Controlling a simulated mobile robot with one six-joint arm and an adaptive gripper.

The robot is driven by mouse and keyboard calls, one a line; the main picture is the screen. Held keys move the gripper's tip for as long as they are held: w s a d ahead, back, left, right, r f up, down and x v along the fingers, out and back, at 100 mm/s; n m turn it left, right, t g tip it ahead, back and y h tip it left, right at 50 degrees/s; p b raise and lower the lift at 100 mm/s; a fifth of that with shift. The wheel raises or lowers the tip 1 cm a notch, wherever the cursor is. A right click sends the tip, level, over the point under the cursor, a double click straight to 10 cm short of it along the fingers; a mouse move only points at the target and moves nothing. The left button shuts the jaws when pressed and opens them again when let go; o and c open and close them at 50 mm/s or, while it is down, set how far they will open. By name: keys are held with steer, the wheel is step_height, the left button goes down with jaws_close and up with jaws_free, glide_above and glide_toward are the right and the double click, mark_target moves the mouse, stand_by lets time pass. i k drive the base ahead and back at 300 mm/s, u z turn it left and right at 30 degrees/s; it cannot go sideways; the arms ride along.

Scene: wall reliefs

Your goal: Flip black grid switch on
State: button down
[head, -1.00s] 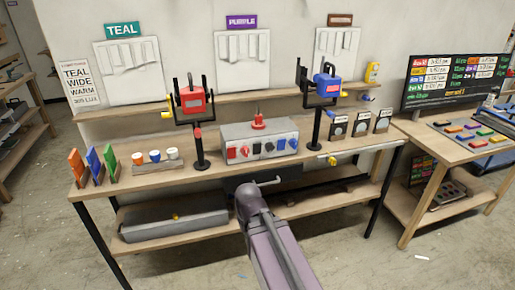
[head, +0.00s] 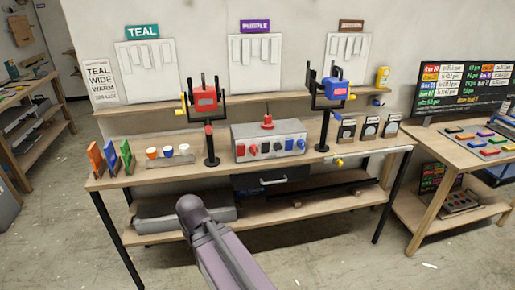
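A grey control box (head: 268,132) stands on the middle of the workbench, with a red button (head: 268,122) on top. Its front carries a row of small red, blue and dark switches. A dark one (head: 265,148), which may be the black grid switch, sits near the middle of the row. It is too small to tell its position or label. My purple-grey arm (head: 222,250) reaches up from the bottom, in front of the bench and left of the box. My gripper does not show.
A red device (head: 205,99) and a blue device (head: 335,88) on black stands flank the box. Cups (head: 168,151) and coloured panels (head: 109,157) stand left, dial cards (head: 369,127) right. A drawer handle (head: 273,181) juts below the bench top. Floor in front is clear.

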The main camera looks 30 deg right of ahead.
mark_target(265, 146)
steer(key=u, duration=0.25)
steer(key=k, duration=0.9)
steer(key=z, duration=1.05)
steer(key=i, duration=0.55)
steer(key=u, duration=0.1)
